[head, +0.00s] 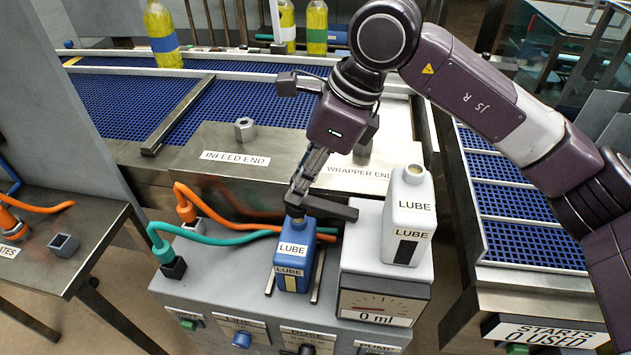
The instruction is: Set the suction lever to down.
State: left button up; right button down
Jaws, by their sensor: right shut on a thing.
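A dark bar (335,208), which looks like the suction lever, reaches left from beside the grey gauge box to above a blue LUBE bottle (291,262). It tilts slightly, its left end a little higher. My right gripper (298,194) comes down from above and is shut on the bar's left end, over the bottle's neck. The fingertips and dark bar blend together, so the exact grip is hard to see. The blue bottle stands upright between two thin rails. My left gripper is not in view.
A white LUBE bottle (407,218) stands on the gauge box (388,287), whose dial panel reads 0 ml. Orange (240,224) and teal (215,238) hoses run behind the blue bottle. Blue conveyors (100,100) lie behind and at right. A hex nut (245,128) sits on the infeed plate.

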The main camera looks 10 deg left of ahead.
jog(key=shift+s+a+f+b, duration=0.1)
jog(key=shift+a+f+b, duration=0.2)
jog(key=shift+a+f, duration=0.15)
jog(key=shift+a+f+h, duration=0.4)
jog(key=shift+f+h, duration=0.1)
jog(key=shift+h, duration=0.1)
